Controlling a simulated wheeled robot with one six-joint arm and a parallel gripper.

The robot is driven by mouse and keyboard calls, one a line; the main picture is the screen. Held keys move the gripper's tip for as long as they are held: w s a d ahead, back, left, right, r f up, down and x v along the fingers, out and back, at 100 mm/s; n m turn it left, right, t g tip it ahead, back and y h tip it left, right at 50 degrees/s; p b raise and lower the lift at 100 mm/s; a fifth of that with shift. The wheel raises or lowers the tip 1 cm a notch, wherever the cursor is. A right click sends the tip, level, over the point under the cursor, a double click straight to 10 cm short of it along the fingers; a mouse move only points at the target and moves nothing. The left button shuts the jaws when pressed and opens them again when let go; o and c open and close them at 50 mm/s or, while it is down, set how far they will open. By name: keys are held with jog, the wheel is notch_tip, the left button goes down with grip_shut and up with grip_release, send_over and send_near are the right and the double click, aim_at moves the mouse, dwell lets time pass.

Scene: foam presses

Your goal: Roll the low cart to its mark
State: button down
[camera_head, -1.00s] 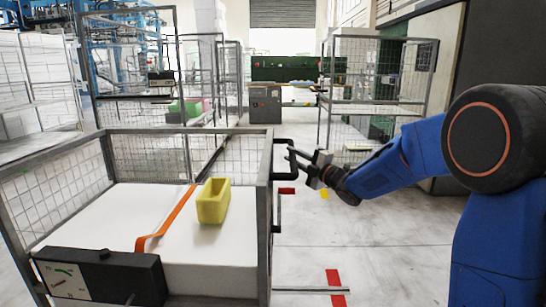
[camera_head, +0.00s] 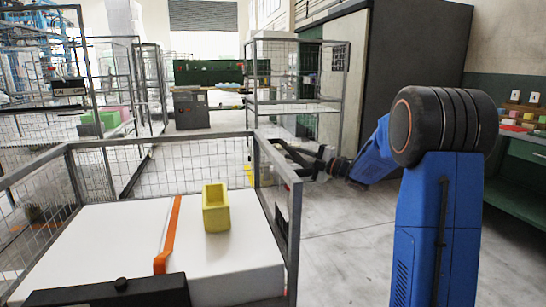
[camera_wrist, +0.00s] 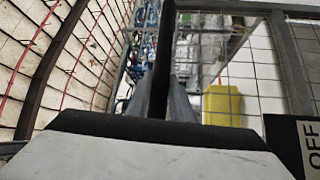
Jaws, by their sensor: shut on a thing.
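The low cart (camera_head: 292,242) has grey mesh sides and fills the lower left of the head view. It carries a white block (camera_head: 105,228), an orange strap (camera_head: 168,235), a yellow bin (camera_head: 216,208) and a black box (camera_head: 110,292) at the near edge. My gripper (camera_head: 302,158) is at the cart's far right corner, shut on its dark handle. In the wrist view the handle is a dark upright bar (camera_wrist: 161,62) between grey fingers (camera_wrist: 178,105). The cart's wheels are hidden. A yellow floor patch (camera_head: 249,176) shows behind the mesh; I cannot tell whether it is the mark.
A tall mesh cage cart (camera_head: 252,80) stands beyond the gripper, and more cages (camera_head: 135,95) stand at the far left. A dark cabinet wall (camera_head: 415,50) and a green bench (camera_head: 515,190) line the right. Pale floor (camera_head: 345,240) is open right of the cart.

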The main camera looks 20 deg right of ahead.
jog(key=d, duration=0.9)
jog(key=shift+s, duration=0.15)
jog(key=c, duration=1.6)
grip_release()
jog(key=shift+f, duration=0.1)
jog(key=shift+o, duration=0.2)
jog(key=shift+d, duration=0.1)
jog(key=v, duration=1.7)
jog(key=shift+s+d, duration=0.15)
jog(key=shift+d, duration=0.05)
